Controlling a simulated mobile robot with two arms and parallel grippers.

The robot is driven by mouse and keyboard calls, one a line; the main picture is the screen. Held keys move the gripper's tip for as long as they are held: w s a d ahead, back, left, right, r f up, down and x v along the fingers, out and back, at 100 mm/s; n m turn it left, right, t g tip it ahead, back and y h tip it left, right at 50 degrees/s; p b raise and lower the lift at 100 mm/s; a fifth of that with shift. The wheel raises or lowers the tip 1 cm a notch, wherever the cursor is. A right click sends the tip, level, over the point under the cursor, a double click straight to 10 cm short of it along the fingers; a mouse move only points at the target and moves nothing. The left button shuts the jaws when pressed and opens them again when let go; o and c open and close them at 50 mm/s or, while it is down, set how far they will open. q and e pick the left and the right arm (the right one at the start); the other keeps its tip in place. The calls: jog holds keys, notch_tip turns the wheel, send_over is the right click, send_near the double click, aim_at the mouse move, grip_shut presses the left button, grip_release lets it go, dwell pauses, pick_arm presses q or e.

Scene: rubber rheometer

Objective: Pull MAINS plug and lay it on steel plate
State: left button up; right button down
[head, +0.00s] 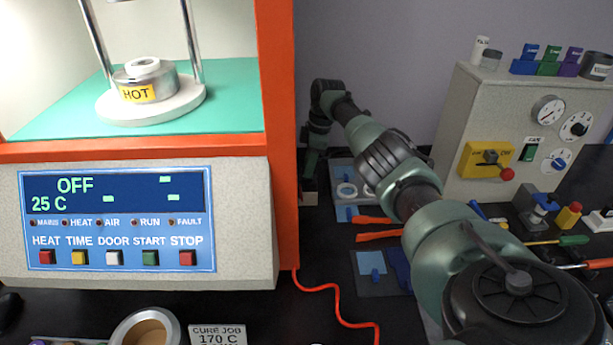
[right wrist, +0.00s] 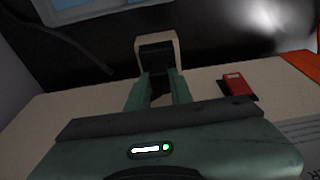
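My right gripper (right wrist: 161,78) has its two green fingers on either side of a black block, which looks like the MAINS plug (right wrist: 155,56), in the right wrist view. The dark part between the fingers fills the gap. A beige frame surrounds the block's far end; I cannot tell whether the block is seated in it. In the head view my right arm reaches back beside the orange machine column, and the fingertips are hard to make out. I cannot identify the steel plate with certainty. My left gripper is not in view.
A red switch (right wrist: 236,84) is right of the plug. The rheometer (head: 140,220) reads OFF and 25 C, with a HOT label (head: 138,93) above. A red cable (head: 335,302) lies on the dark bench. A beige control box (head: 500,115) and loose tools are at right.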

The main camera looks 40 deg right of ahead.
jog(key=shift+r+p, duration=2.05)
jog(key=shift+r, duration=0.3)
jog(key=shift+f, duration=0.1)
